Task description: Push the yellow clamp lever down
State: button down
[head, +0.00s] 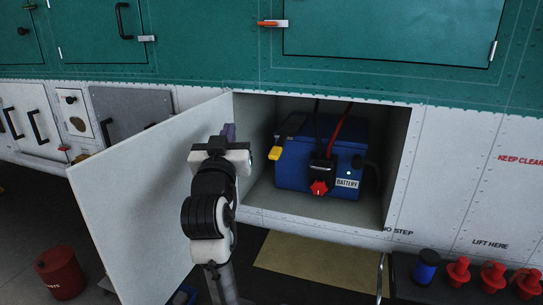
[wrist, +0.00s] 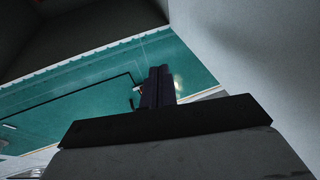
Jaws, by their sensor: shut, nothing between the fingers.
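The yellow clamp lever (head: 274,153) sits at the left side of the blue battery (head: 325,180), inside an open compartment. It is joined to a dark part that slopes up to the right. My gripper (head: 229,131) is outside the compartment, left of the lever in the head view and in front of the open door. Its dark fingers are together and hold nothing; they also show in the wrist view (wrist: 158,86). The lever is not seen in the wrist view.
The white compartment door (head: 130,190) stands swung open to the left, close to my arm. A red knob (head: 319,188) and black and red cables are at the battery's front. Red caps (head: 458,271) and a blue cylinder (head: 426,267) stand at lower right. A red bin (head: 60,273) is on the floor.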

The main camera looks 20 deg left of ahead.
jog(key=w+d+f+m+g+h, duration=0.3)
jog(key=w+d+f+h, duration=0.1)
jog(key=f+h, duration=0.1)
jog(key=shift+w+d+f+m+b, duration=0.3)
jog(key=shift+w+f+m+b, duration=0.05)
jog(key=shift+f+m, duration=0.05)
jog(key=p, duration=0.3)
send_over(271, 152)
jog(key=s+d, duration=0.1)
jog(key=s, duration=0.3)
jog(key=f, duration=0.2)
jog(key=w+f, duration=0.1)
jog(key=f, duration=0.1)
jog(key=shift+w+f+p, duration=0.1)
jog(key=shift+f+p, duration=0.15)
jog(key=shift+p, duration=0.05)
